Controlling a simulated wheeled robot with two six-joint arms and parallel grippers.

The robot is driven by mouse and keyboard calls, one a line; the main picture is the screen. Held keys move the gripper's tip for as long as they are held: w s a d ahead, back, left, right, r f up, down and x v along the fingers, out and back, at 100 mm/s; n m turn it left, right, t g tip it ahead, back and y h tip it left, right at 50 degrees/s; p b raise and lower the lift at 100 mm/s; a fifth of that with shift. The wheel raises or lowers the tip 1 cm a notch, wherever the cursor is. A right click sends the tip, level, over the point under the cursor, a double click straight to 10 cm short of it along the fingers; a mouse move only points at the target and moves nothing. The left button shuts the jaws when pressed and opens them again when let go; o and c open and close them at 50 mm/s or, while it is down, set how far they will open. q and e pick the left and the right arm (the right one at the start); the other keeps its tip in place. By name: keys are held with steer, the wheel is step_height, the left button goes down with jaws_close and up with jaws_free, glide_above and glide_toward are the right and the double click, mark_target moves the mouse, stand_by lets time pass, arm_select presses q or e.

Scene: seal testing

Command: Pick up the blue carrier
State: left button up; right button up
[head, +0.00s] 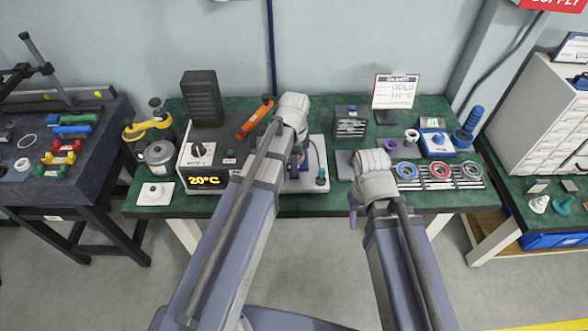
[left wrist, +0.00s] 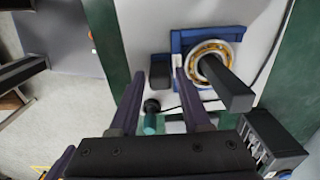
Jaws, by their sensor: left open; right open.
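In the left wrist view a blue carrier (left wrist: 176,42) sits on a pale plate, with an amber-and-white ring (left wrist: 207,49) on it and a dark bar (left wrist: 228,84) projecting from the ring. In the head view my left arm mostly hides this spot. My left gripper (head: 296,160) is open over the plate; in its wrist view the fingers (left wrist: 160,74) are apart, the right one near the carrier's left edge. A dark block (left wrist: 160,70) shows between the fingertips. My right gripper (head: 354,212) is open and empty at the bench's front edge.
A heater box (head: 205,160) reading 20°C stands left of my left arm. A grey slotted block (head: 350,122) stands at the back. Coloured rings (head: 438,170) and a blue square holder (head: 437,141) lie right. Blue, yellow, red and green pieces (head: 67,145) lie on the left bench.

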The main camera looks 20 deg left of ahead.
arm_select(q)
step_height(320, 180, down, 2)
steer(key=shift+b, duration=0.5)
steer(key=shift+r, duration=0.1)
steer(key=shift+c, duration=0.2)
jaws_close()
